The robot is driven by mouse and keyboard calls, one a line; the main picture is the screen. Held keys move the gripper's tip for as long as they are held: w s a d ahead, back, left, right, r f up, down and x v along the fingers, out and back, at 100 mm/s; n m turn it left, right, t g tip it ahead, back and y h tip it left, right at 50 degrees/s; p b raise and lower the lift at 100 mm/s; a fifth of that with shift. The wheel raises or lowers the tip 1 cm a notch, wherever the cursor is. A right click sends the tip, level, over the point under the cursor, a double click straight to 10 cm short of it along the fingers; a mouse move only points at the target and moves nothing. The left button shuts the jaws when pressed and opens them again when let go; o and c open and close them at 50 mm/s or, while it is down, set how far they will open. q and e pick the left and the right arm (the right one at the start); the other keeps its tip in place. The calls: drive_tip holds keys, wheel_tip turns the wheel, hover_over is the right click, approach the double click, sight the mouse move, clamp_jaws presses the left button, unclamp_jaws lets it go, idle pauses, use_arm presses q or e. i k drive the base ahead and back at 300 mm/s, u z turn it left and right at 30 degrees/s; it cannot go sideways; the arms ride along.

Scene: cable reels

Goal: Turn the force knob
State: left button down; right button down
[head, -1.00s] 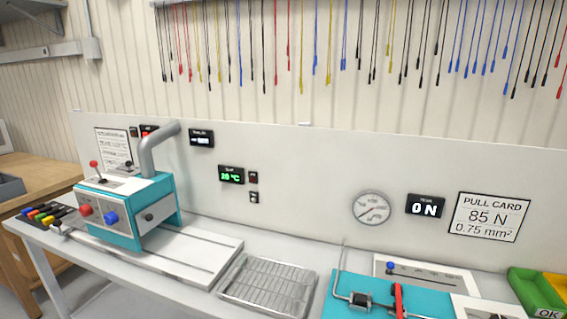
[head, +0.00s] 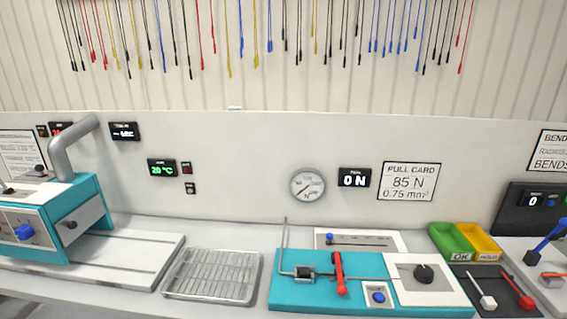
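A teal bench device (head: 320,299) stands on the table at the lower middle right. On its white plate sits a round black knob (head: 424,273), which looks like the force knob; I can read no label on it. A blue knob or button (head: 378,297) sits on a small white square near its front edge, and a red lever (head: 340,275) stands at its middle. The display (head: 354,178) above reads 0 N, beside a round gauge (head: 307,186). Neither of my grippers is in view.
A wire rack (head: 212,276) lies left of the device. A teal machine with a grey pipe (head: 75,145) stands further left. Green (head: 452,241) and yellow (head: 482,242) bins stand to the right, near small levers. Cables hang on the wall above. A pull card (head: 408,181) reads 85 N, 0.75 mm².

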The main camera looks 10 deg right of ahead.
sight(423, 273)
drive_tip(key=z, duration=2.1)
drive_tip(key=k, duration=0.65)
drive_tip(key=z, duration=0.7)
drive_tip(key=i, duration=0.95)
drive_tip(key=u, duration=0.35)
